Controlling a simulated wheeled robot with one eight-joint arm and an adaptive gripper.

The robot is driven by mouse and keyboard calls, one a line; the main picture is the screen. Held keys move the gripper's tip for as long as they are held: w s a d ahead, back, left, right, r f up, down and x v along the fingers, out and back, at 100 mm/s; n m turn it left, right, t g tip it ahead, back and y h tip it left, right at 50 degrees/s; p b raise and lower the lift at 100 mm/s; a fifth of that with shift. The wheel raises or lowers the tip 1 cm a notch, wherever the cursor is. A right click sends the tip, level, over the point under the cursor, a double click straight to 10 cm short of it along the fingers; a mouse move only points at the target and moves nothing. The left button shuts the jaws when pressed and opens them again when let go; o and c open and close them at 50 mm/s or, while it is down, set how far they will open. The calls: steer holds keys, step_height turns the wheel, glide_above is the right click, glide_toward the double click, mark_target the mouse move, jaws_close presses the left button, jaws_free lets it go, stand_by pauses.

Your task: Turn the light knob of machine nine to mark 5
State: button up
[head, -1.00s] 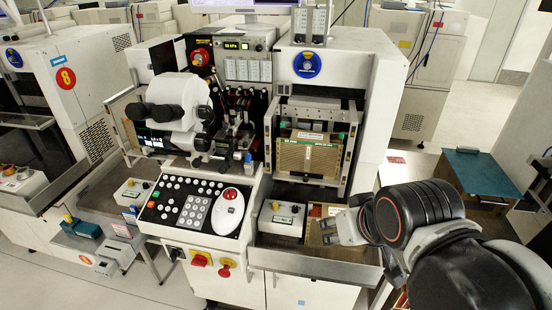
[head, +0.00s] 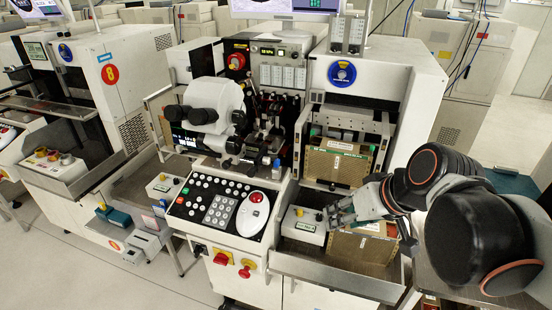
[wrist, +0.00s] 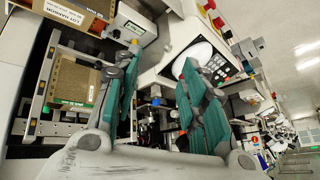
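A white control box (head: 303,229) with a yellow knob, a dark knob and a green label stands in the right-hand tray of the centre machine (head: 425,75). I cannot read which knob is the light knob, its marks or this machine's number. In the wrist view the box (wrist: 128,30) shows at the top, rotated, beyond the left finger. My gripper (head: 335,213) is just right of the box in the head view, apparently close to its top edge. In the wrist view my gripper (wrist: 162,62) has its two teal-padded fingers wide apart, with nothing between them.
A brown box (head: 358,252) lies in the same tray, under my gripper. A neighbouring machine (head: 130,105) labelled 8 is at left.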

steer(key=w+a+n+y+p, duration=0.1)
steer(key=w+a+n+y, duration=0.15)
steer(key=w, duration=0.35)
steer(key=w+a+n+y, duration=0.2)
steer(key=w+y, duration=0.2)
steer(key=w, duration=0.3)
steer(key=n+y+p, duration=0.1)
steer(key=n+y, duration=0.4)
steer(key=y, duration=0.2)
glide_toward(267, 161)
steer(key=b+x, duration=0.2)
steer(key=x, duration=0.6)
steer(key=shift+w+d+f, duration=0.15)
steer(key=shift+w+f, duration=0.2)
steer(key=shift+w, duration=0.05)
jaws_close()
